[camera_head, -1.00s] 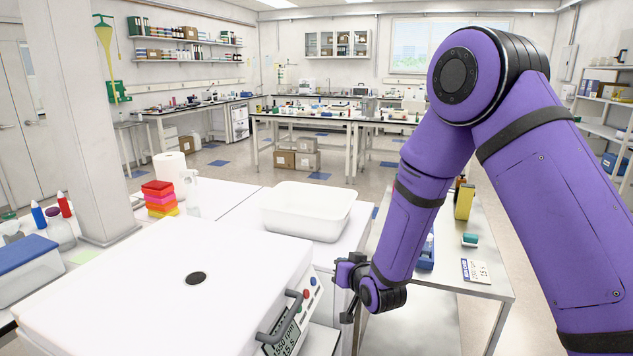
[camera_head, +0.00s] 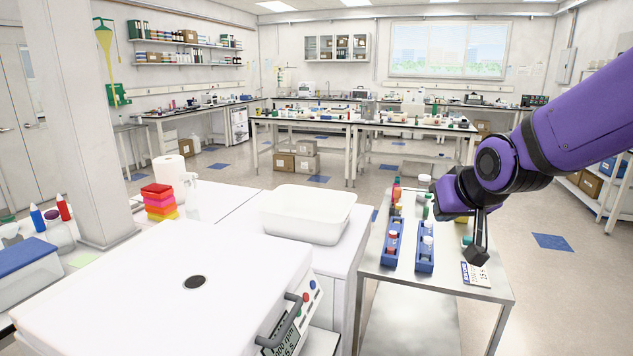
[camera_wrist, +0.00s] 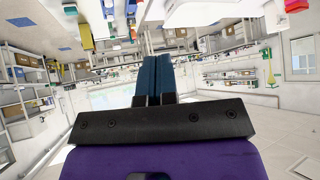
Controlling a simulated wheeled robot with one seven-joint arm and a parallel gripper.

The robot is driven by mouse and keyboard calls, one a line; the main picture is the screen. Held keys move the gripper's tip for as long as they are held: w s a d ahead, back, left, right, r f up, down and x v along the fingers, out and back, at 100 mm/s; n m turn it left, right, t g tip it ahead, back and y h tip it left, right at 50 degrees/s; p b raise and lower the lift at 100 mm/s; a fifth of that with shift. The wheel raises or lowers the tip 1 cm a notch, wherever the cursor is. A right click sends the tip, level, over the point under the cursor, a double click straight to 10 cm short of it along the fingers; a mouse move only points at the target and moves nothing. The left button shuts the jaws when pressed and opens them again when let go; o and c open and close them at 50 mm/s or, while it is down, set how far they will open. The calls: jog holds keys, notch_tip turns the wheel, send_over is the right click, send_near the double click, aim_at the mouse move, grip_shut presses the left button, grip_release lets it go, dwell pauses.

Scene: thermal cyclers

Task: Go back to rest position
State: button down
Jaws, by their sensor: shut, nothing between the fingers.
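My gripper (camera_head: 478,255) hangs in the air above the right part of the metal side table, at the end of my purple arm. In the wrist view its two blue fingers (camera_wrist: 153,78) lie side by side and touch, with nothing between them. The white machine with a grey handle and display (camera_head: 190,283) stands at the front left with its lid down. My gripper is well to the right of it and apart from it.
The metal side table (camera_head: 440,278) holds two blue racks (camera_head: 393,243) with capped tubes, several bottles and a small printed card (camera_head: 475,274). A white tub (camera_head: 307,213) sits on the bench left of it. Open floor (camera_head: 560,275) lies to the right.

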jog(key=s+d+r+g, duration=0.1)
jog(key=s+d+r, duration=0.1)
jog(key=s, duration=0.9)
jog(key=s+d+r+g+h, duration=0.1)
jog(key=s+d, duration=0.4)
jog(key=s, duration=0.6)
notch_tip(320, 180, up, 2)
jog(key=shift+s+d+r+m+g+h, duration=0.2)
jog(key=shift+m+g+h, duration=0.15)
jog(key=shift+g, duration=0.45)
